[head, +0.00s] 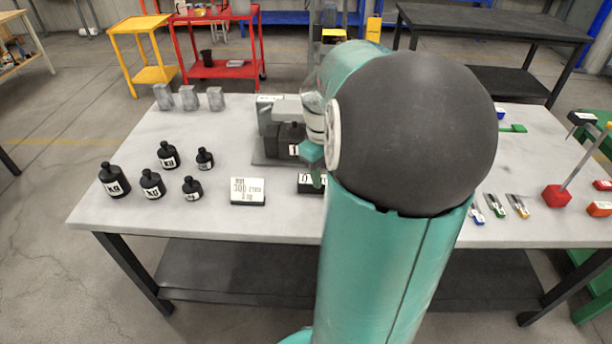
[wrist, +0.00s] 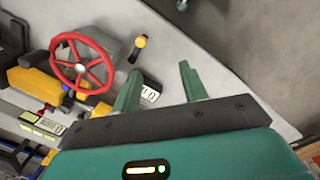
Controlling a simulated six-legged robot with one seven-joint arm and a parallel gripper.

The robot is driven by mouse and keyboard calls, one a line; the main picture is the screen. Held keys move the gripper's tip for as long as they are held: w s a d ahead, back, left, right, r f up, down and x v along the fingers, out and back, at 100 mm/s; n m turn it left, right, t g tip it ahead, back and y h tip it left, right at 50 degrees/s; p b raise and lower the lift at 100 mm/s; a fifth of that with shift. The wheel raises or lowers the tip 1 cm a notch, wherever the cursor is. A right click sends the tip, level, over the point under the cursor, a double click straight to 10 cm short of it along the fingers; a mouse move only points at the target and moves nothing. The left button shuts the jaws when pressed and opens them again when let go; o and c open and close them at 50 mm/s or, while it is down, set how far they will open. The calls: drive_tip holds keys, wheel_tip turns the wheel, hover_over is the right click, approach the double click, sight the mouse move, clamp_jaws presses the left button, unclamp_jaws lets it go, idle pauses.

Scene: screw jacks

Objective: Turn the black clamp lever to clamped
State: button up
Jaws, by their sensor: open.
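I cannot clearly pick out the black clamp lever in either view. In the wrist view a short black and yellow handle (wrist: 138,46) sticks up beside a grey block; I cannot tell whether it is the lever. A red handwheel (wrist: 80,62) stands left of it. My gripper (wrist: 159,72) is open, its two green fingers apart with nothing seen between them. The handle lies beyond the fingers, apart from them. In the head view my gripper (head: 315,160) is mostly hidden behind my arm, next to a grey and black fixture (head: 280,128) on the table.
The grey table (head: 220,135) holds several black weights (head: 152,183) at left, grey blocks (head: 190,98) behind them and a label plate (head: 248,190) in front. A red block with a rod (head: 558,195) stands at right. My arm hides the table's middle.

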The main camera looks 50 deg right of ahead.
drive_tip(key=s+d, duration=0.2)
drive_tip(key=d, duration=0.3)
drive_tip(key=shift+t+y, duration=0.3)
drive_tip(key=shift+t, duration=0.1)
wheel_tip(320, 180, down, 14)
drive_tip(key=shift+w+f, duration=0.1)
drive_tip(key=shift+f, duration=0.05)
drive_tip(key=shift+c, duration=0.2)
clamp_jaws()
